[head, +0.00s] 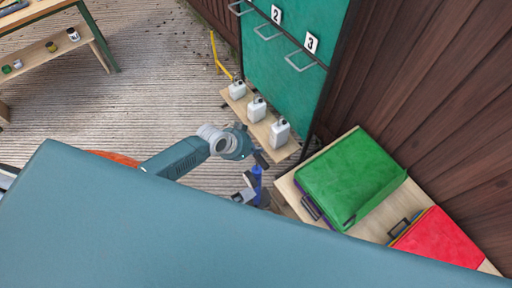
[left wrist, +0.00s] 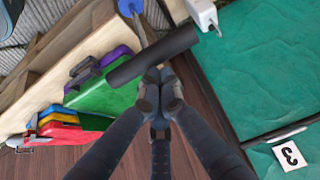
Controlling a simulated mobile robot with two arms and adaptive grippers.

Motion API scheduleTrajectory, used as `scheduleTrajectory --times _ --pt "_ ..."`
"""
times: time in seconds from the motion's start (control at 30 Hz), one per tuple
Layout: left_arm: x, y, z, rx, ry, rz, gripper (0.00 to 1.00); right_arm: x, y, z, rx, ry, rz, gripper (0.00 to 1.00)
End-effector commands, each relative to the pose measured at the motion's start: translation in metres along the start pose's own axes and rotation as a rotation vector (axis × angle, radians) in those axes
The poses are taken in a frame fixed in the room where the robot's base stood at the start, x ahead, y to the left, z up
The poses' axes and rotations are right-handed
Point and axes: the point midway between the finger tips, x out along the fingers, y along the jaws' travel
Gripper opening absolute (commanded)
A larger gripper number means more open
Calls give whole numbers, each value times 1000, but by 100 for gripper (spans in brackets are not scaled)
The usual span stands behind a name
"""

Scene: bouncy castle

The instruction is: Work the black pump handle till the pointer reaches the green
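A blue pump (head: 257,185) stands on the floor near the middle of the head view, partly hidden by my left arm. Its black handle (left wrist: 152,58) is a thick crossbar on a pale rod in the left wrist view. My left gripper (left wrist: 160,88) has its fingertips together at the near side of this bar, seemingly touching it; the bar does not appear to lie between them. In the head view the left gripper (head: 259,160) is just above the pump. I cannot make out a pointer or a green zone. My right gripper is not in view.
A low bench at right holds a green folded bundle (head: 352,178) and a red one (head: 438,240). White bottles (head: 280,131) stand on a plank below a teal panel (head: 290,65). A dark wooden wall (head: 430,90) closes the right side. Ribbed floor (head: 150,85) is open at left.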

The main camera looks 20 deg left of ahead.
Motion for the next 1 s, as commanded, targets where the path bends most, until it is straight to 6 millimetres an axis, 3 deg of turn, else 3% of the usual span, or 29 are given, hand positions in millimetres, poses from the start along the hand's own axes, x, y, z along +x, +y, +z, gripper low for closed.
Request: scheduleTrajectory --times 0.03,0.33,0.8,1.0 --pt "18 1 14 0 -4 1 0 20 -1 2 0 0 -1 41" --pt "63 0 43 0 -3 1 0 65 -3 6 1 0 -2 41" --pt "63 1 44 0 -4 1 0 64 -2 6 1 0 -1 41" --pt "47 2 29 0 -2 0 0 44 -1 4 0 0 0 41"
